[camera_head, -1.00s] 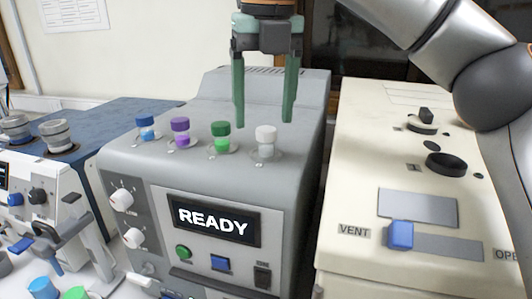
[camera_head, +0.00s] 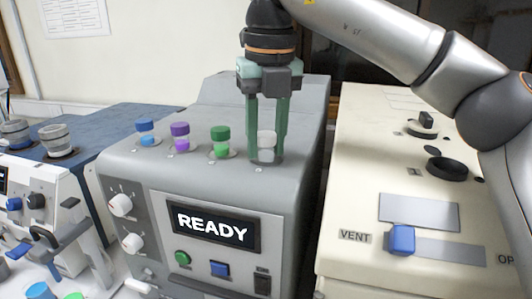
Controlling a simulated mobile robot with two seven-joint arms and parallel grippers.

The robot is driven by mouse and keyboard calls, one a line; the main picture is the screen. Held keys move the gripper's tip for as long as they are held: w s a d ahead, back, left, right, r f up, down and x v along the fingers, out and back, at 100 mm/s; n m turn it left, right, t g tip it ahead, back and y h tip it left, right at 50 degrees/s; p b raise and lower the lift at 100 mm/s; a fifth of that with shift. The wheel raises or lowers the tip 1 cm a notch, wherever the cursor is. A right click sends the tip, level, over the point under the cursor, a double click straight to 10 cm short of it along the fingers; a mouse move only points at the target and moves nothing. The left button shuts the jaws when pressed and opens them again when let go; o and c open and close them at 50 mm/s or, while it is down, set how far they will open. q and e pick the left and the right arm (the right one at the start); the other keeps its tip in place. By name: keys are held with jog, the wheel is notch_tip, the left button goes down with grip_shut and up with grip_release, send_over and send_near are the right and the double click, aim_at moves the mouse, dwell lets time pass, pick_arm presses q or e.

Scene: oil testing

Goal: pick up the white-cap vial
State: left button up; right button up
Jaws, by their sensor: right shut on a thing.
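The white-cap vial (camera_head: 266,146) stands upright in the rightmost socket on top of the grey machine (camera_head: 305,175). My right gripper (camera_head: 267,155) comes down from above, and its two green fingers are shut on the vial from its left and right sides. The vial's base sits at the socket, and I cannot tell whether it is lifted at all. My left gripper is not in view.
Green-cap (camera_head: 220,141), purple-cap (camera_head: 180,137) and blue-cap (camera_head: 145,131) vials stand in a row to the left. A cream machine (camera_head: 350,200) with a blue switch (camera_head: 401,240) is at the right. A white device (camera_head: 60,190) stands at the left.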

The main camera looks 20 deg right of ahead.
grip_shut()
